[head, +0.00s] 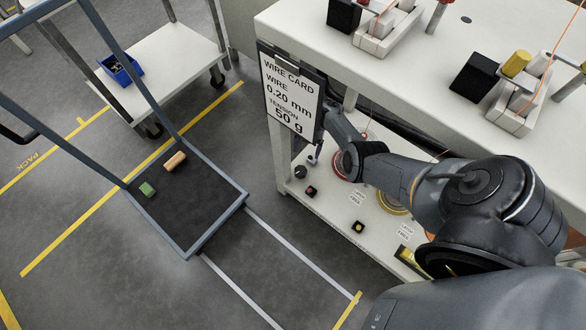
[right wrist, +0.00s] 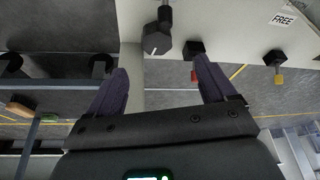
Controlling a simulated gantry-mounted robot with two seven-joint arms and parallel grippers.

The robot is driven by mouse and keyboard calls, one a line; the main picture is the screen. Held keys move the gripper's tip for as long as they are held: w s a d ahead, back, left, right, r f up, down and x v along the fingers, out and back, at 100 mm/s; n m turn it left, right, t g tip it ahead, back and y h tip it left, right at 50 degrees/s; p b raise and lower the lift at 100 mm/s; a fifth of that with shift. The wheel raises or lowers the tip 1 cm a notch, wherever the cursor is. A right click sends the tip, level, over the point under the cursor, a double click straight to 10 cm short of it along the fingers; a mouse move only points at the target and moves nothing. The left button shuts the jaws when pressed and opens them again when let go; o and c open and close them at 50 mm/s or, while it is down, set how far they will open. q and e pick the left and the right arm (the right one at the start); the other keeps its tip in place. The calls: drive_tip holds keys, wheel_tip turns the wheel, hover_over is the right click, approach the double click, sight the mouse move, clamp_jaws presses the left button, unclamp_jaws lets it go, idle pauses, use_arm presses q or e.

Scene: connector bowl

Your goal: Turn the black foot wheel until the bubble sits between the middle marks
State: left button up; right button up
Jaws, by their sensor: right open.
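A black wheel (head: 300,171) stands near the left end of the white lower shelf; I take it for the foot wheel. In the right wrist view the black wheel (right wrist: 157,41) has a pale mark on its face and lies beyond the gap between my fingertips, apart from both. My right gripper (right wrist: 161,74) is open and empty. In the head view my right gripper (head: 317,152) is small and partly hidden near the card, just above and right of the wheel. I cannot make out a bubble or its marks. My left gripper is not in view.
The wire card (head: 290,88) hangs at the bench corner. A red-topped black knob (head: 311,191) and a yellow-topped one (head: 358,227) stand on the shelf (head: 325,215). Spools and a yellow-edged item (head: 407,256) are partly behind my arm. A cart (head: 190,190) stands left.

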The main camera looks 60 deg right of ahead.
sight(301, 169)
drive_tip(key=b+x, duration=0.2)
drive_tip(key=x, duration=0.2)
drive_tip(key=b+x, duration=0.3)
drive_tip(key=x, duration=0.1)
drive_tip(key=shift+w+a+f, duration=0.2)
drive_tip(key=shift+f, duration=0.1)
use_arm(q)
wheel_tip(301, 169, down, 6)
drive_tip(key=b, duration=0.1)
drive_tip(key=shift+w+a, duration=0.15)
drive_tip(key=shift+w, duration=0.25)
use_arm(e)
drive_tip(key=shift+x, duration=0.9)
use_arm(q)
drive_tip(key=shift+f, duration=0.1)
use_arm(e)
drive_tip(key=shift+a, duration=0.1)
drive_tip(key=c, duration=1.1)
drive_tip(key=shift+o, duration=0.2)
drive_tip(key=shift+r, duration=0.1)
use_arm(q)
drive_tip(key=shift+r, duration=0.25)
